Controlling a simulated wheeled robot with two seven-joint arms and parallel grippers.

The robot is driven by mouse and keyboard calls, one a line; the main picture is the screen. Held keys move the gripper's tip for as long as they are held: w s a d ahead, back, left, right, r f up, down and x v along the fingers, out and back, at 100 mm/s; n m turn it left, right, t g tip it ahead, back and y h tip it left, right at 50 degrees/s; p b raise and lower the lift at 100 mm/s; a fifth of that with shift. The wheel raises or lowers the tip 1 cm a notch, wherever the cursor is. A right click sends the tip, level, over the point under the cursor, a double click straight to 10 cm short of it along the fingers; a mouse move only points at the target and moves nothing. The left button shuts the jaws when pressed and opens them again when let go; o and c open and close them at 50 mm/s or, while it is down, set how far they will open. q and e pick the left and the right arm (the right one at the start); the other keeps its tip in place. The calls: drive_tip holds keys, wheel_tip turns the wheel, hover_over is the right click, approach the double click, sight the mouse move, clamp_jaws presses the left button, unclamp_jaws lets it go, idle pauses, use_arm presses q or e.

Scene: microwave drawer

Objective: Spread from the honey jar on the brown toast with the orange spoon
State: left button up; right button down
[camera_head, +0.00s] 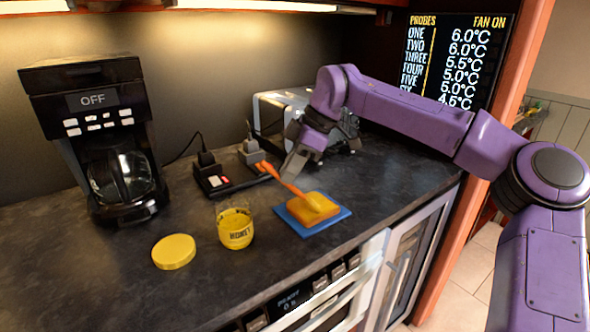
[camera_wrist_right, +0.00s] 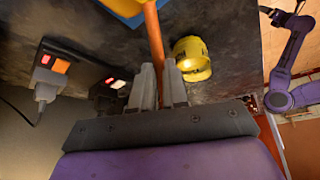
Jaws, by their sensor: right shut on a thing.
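The honey jar (camera_head: 235,228) is a clear glass with yellow contents, open, standing on the dark counter. It also shows in the right wrist view (camera_wrist_right: 192,58). The toast (camera_head: 300,213) lies on a blue square board (camera_head: 339,216), with a yellow patch of honey (camera_head: 318,204) on top. The orange spoon (camera_head: 284,184) slants down from my right gripper (camera_head: 296,163) to the toast; its tip is over or in the yellow patch, and I cannot tell whether they touch. In the right wrist view the fingers (camera_wrist_right: 159,88) are shut on the spoon handle (camera_wrist_right: 153,42).
A yellow lid (camera_head: 174,251) lies left of the jar. A coffee maker (camera_head: 97,135) stands at the back left. A power strip with plugs (camera_head: 213,179) and a toaster (camera_head: 283,105) are behind. The counter's front edge is close to the board.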

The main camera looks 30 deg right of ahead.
drive_tip(key=shift+s+a+b, duration=0.1)
drive_tip(key=shift+a+b, duration=0.25)
drive_tip(key=shift+a, duration=0.5)
drive_tip(key=shift+w+r+p, duration=0.1)
drive_tip(key=shift+w+p, duration=0.5)
drive_tip(key=shift+w, duration=0.05)
drive_tip(key=shift+w+a, duration=0.1)
drive_tip(key=shift+w, duration=0.4)
drive_tip(key=shift+p, duration=0.3)
drive_tip(key=shift+w+a+p, duration=0.1)
drive_tip(key=shift+w+p, duration=0.65)
drive_tip(key=shift+w, duration=0.35)
